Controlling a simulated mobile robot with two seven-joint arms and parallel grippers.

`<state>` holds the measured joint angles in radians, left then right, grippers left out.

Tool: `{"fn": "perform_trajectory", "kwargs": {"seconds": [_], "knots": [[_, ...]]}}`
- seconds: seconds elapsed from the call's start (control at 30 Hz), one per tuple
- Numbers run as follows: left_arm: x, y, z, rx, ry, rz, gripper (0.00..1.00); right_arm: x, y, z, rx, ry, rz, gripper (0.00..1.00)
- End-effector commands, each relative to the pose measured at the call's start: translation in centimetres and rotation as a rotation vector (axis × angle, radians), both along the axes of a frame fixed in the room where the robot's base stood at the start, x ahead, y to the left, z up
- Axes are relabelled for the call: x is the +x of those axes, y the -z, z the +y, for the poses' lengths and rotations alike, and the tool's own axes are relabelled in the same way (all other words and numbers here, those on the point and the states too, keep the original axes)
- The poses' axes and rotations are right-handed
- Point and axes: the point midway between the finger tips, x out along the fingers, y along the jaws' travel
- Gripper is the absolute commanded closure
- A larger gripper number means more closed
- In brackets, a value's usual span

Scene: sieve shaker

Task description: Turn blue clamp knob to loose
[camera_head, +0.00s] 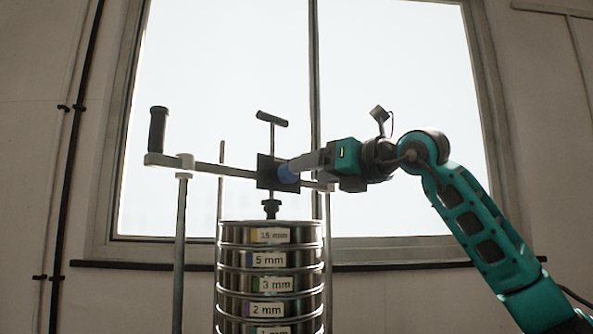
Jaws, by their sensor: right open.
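The blue clamp knob (288,174) sits at the right side of the dark clamp block (266,171) on the shaker's crossbar. My right gripper (298,168) comes in from the right, with its fingers at the knob and partly covering it. Its jaws are open; whether the fingers touch the knob I cannot tell. A T-handle screw (272,120) stands above the block, and a dark foot (271,208) hangs below it over the sieve stack. My left gripper is not in view.
A stack of labelled metal sieves (231,259) stands below the crossbar. The crossbar (225,170) runs between upright posts (180,240), with a black upright handle (158,130) at its left end. A bright window is behind.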

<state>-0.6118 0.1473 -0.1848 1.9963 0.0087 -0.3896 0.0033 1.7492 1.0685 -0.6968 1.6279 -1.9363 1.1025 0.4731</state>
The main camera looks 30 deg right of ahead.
Motion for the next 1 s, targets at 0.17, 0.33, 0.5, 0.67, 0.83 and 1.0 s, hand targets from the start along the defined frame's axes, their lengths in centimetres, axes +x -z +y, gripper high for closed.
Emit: {"fn": "perform_trajectory", "kwargs": {"seconds": [0.17,0.33,0.5,0.67,0.83,1.0], "knots": [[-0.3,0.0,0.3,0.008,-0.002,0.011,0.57,3.2,-0.1,0.7,0.0,-0.001,0.001,0.33],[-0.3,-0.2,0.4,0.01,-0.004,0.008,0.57,4.8,-0.1,0.9,0.0,0.0,0.0,0.33],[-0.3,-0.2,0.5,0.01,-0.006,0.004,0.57,5.2,0.0,1.0,-0.001,0.0,-0.002,0.33],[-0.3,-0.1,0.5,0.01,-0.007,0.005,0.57,5.2,0.0,1.0,-0.001,0.0,-0.002,0.33],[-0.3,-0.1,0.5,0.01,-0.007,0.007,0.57,5.2,0.0,1.0,-0.001,0.0,-0.001,0.46],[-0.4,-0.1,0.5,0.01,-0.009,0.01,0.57,5.2,0.0,1.0,-0.001,0.001,-0.001,0.62]]}}
